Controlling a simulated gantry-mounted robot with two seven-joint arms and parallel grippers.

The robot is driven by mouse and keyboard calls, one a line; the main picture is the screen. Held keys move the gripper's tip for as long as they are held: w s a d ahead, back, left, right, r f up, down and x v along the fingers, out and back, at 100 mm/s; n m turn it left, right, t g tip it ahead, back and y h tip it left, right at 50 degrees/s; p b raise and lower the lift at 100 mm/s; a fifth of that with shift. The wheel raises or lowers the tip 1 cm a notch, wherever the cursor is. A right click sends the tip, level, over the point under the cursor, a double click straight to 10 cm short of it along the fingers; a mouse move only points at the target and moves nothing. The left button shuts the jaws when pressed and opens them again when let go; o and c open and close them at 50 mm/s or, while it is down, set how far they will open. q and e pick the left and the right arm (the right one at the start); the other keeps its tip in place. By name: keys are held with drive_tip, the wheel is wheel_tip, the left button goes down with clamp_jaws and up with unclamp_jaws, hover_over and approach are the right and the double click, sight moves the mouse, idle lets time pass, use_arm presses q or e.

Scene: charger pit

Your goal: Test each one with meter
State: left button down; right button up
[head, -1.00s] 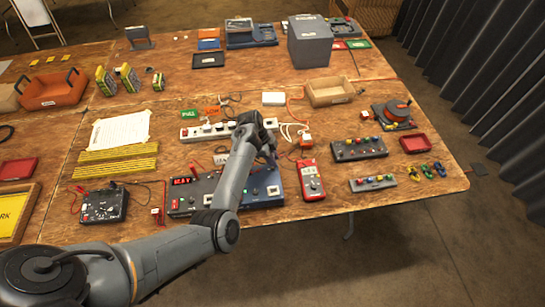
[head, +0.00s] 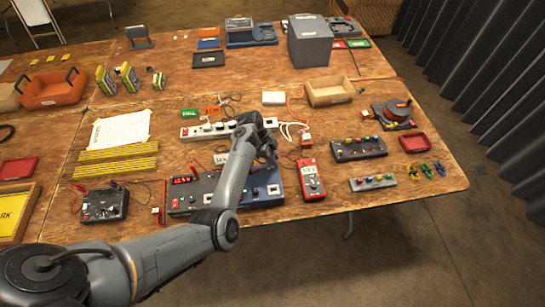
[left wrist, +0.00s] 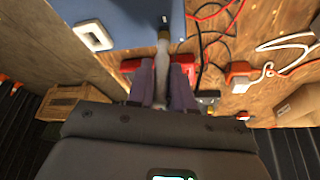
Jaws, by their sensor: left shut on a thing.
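My left gripper (head: 268,158) is over the back of the blue test panel (head: 262,201), left of the red handheld meter (head: 310,180). In the left wrist view its fingers (left wrist: 163,84) are shut on a slim grey piece (left wrist: 162,58) with a tan tip, close to the panel's edge. I cannot tell whether the tip touches the panel. The panel has a red-lit display (head: 182,181) at its left, too small to read. A white power strip (head: 198,132) with several plugs lies behind it, partly hidden by my arm. My right gripper is not in view.
A black box with leads (head: 103,206) lies left of the panel. A wooden tray (head: 331,92) and a grey bin (head: 309,42) stand farther back. Loose cables lie near the gripper.

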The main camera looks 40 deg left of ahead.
use_arm(q)
drive_tip(key=shift+f, duration=0.15)
drive_tip(key=c, duration=0.6)
unclamp_jaws()
wheel_tip(320, 180, up, 4)
drive_tip(key=p, duration=0.4)
drive_tip(key=shift+f, duration=0.1)
drive_tip(key=shift+r+p, duration=1.9)
drive_tip(key=shift+p, duration=0.2)
